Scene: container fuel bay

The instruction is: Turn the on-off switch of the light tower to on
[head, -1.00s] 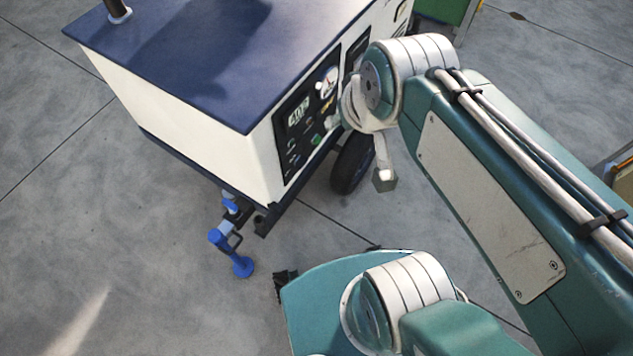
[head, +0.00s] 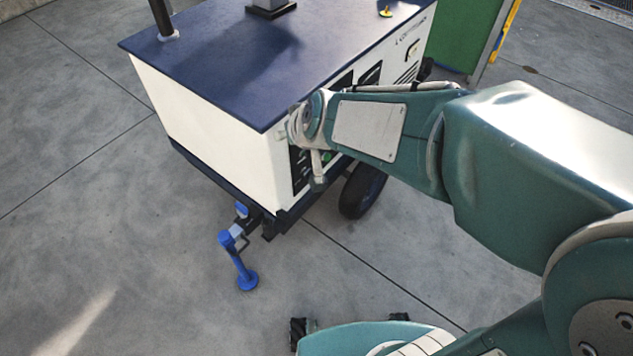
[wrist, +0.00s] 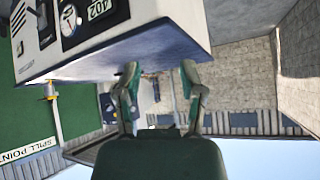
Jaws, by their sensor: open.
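The light tower (head: 215,127) is a white box with a dark blue lid, left of centre in the head view. Its black control panel (head: 299,170) is on the right-hand face, mostly hidden behind my arm. My gripper (wrist: 158,70) is open and empty in the wrist view, its two fingers apart. In the head view its tip end (head: 318,172) hangs in front of the panel; I cannot tell whether it touches. I cannot make out the on-off switch.
A blue jack stand (head: 240,262) and a black wheel (head: 362,190) are below the tower. A green container (head: 466,35) stands behind at upper right. The concrete floor left and front is open.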

